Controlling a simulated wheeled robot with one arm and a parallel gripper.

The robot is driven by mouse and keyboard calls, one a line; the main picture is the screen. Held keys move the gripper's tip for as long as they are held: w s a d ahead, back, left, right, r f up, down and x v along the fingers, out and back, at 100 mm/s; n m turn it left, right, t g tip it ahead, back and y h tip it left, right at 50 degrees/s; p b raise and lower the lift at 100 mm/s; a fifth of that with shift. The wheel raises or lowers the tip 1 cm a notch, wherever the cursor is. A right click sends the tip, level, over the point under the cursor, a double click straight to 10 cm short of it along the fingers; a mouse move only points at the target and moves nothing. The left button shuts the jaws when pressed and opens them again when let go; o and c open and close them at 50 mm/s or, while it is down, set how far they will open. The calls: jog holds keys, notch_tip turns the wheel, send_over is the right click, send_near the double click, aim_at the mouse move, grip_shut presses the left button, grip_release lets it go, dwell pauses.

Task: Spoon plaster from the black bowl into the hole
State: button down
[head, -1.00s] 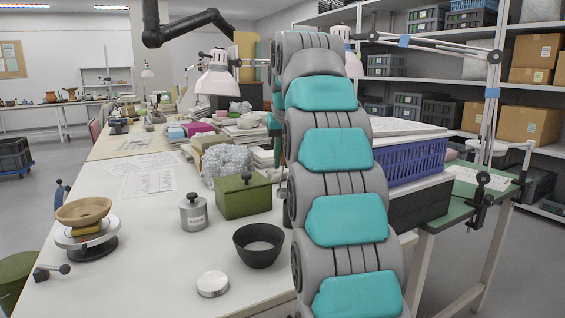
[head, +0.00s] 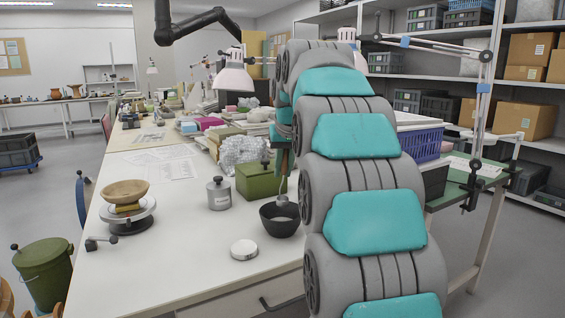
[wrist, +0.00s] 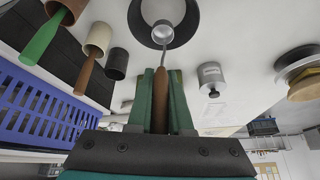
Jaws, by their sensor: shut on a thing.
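The black bowl (head: 284,226) stands on the white table with pale plaster inside. In the wrist view the black bowl (wrist: 190,30) is at the top. My gripper (wrist: 161,75) is shut on the brown handle of a metal spoon (wrist: 162,34). The spoon's head is at the bowl's opening in both views; I cannot tell its depth or whether it carries plaster. In the head view my arm partly hides my gripper (head: 281,158). A tan clay vessel (head: 125,191) sits on a turntable at the left. I cannot make out a hole in it.
A grey lidded jar (head: 219,194), a white round lid (head: 244,249) and a green box (head: 254,180) stand near the bowl. In the wrist view, pots with handled tools (wrist: 97,36) and a blue crate (wrist: 40,110) are at left. The table's front left is mostly clear.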

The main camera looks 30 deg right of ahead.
aim_at(282, 195)
jog(key=shift+w+f+b, duration=0.15)
jog(key=shift+f+b, duration=0.6)
jog(key=shift+f, duration=1.1)
jog(key=shift+w+f+b, duration=0.1)
jog(key=shift+f+b, duration=0.65)
jog(key=shift+f, duration=1.05)
jog(key=shift+s+r+p, duration=0.15)
jog(key=shift+r+p, duration=0.7)
jog(key=shift+r, duration=0.75)
jog(key=shift+s+r+p, duration=0.15)
jog(key=shift+r+p, duration=0.7)
jog(key=shift+r, duration=0.7)
notch_tip(282, 195, up, 3)
jog(key=shift+r, duration=0.15)
